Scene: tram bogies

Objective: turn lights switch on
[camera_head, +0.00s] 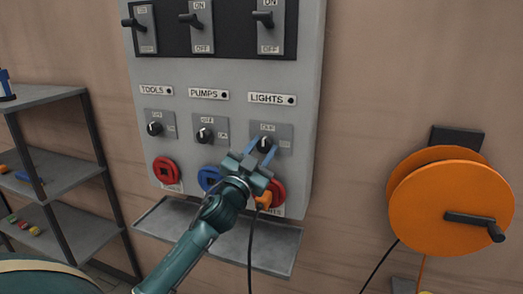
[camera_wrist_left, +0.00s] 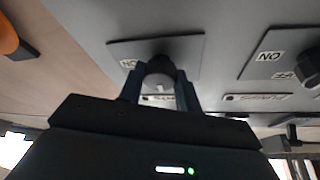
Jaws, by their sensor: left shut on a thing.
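The lights switch (camera_head: 264,143) is a black rotary knob on a small grey plate under the LIGHTS label (camera_head: 272,99), at the lower right of the grey wall panel (camera_head: 228,78). My left gripper (camera_head: 262,150) reaches up from below and is shut on this knob, one finger on each side. In the left wrist view the knob (camera_wrist_left: 158,66) sits between the two fingers of the gripper (camera_wrist_left: 160,92). The fingers partly cover the knob, so I cannot tell which mark it points to. My right gripper is not in view.
Similar knobs sit under TOOLS (camera_head: 154,128) and PUMPS (camera_head: 204,135). An orange plug (camera_head: 264,200) with a black cable is at the red socket (camera_head: 278,190) below. A grey ledge (camera_head: 275,262) juts out underneath. An orange reel (camera_head: 450,205) is right, shelves (camera_head: 58,172) left.

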